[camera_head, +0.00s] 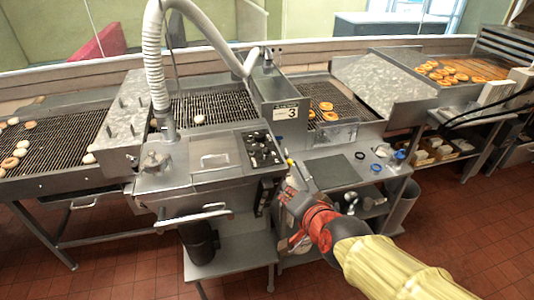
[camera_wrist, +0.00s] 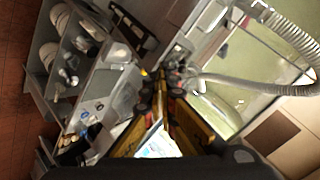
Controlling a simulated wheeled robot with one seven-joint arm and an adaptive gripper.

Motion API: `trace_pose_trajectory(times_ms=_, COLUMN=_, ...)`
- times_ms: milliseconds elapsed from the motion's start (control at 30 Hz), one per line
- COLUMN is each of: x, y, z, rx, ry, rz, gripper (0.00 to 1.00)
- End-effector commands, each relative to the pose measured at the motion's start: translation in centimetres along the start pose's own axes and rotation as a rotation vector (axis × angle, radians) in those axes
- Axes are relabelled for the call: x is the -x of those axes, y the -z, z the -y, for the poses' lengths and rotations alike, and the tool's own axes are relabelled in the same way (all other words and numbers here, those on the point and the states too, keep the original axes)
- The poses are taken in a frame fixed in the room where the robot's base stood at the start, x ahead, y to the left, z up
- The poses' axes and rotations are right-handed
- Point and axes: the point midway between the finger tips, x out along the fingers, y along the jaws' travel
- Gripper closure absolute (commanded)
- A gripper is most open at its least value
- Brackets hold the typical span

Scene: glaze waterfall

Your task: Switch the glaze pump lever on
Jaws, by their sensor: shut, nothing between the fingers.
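My gripper (camera_head: 290,182) is at the front right corner of the glazing machine (camera_head: 190,178), with its fingers shut and empty. In the wrist view, the yellow and black fingers (camera_wrist: 172,88) come together near the machine's metal edge. A small yellow-tipped piece (camera_head: 290,162) stands just beyond the fingers. A yellow spot, perhaps the same piece, shows in the wrist view (camera_wrist: 143,72). I cannot tell for certain whether it is the glaze pump lever, or whether the fingers touch it. A panel of black controls (camera_head: 262,148) is on the machine's top, left of my gripper.
A white ribbed hose (camera_head: 152,60) arches over the machine. Conveyors with doughnuts run along the back, past a sign with a 3 (camera_head: 286,112). A side table (camera_head: 335,172) holds small blue items. A tray handle (camera_head: 192,217) juts out in front. The tiled floor at right is clear.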

Motion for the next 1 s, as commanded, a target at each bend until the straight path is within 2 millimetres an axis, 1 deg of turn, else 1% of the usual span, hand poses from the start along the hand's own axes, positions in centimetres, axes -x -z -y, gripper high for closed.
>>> trace_pose_trajectory(times_ms=33, x=-1.6, y=-0.5, z=1.3, rx=-0.09, ry=0.035, rz=-0.027, gripper=1.0)
trace_pose_trajectory(times_ms=100, x=-3.4, y=-0.5, z=2.6, rx=-0.225, ry=0.088, rz=-0.086, gripper=1.0)
trace_pose_trajectory(times_ms=200, x=-5.2, y=-0.5, z=3.7, rx=-0.392, ry=0.151, rz=-0.167, gripper=1.0)
trace_pose_trajectory(times_ms=300, x=-6.2, y=-0.5, z=4.0, rx=-0.52, ry=0.204, rz=-0.238, gripper=1.0)
trace_pose_trajectory(times_ms=400, x=-6.6, y=-0.5, z=4.0, rx=-0.601, ry=0.243, rz=-0.29, gripper=1.0)
trace_pose_trajectory(times_ms=533, x=-6.8, y=-0.4, z=3.9, rx=-0.654, ry=0.272, rz=-0.327, gripper=1.0)
trace_pose_trajectory(times_ms=867, x=-6.7, y=-0.2, z=3.8, rx=-0.663, ry=0.279, rz=-0.337, gripper=1.0)
trace_pose_trajectory(times_ms=1000, x=-7.2, y=0.0, z=3.9, rx=-0.662, ry=0.278, rz=-0.337, gripper=1.0)
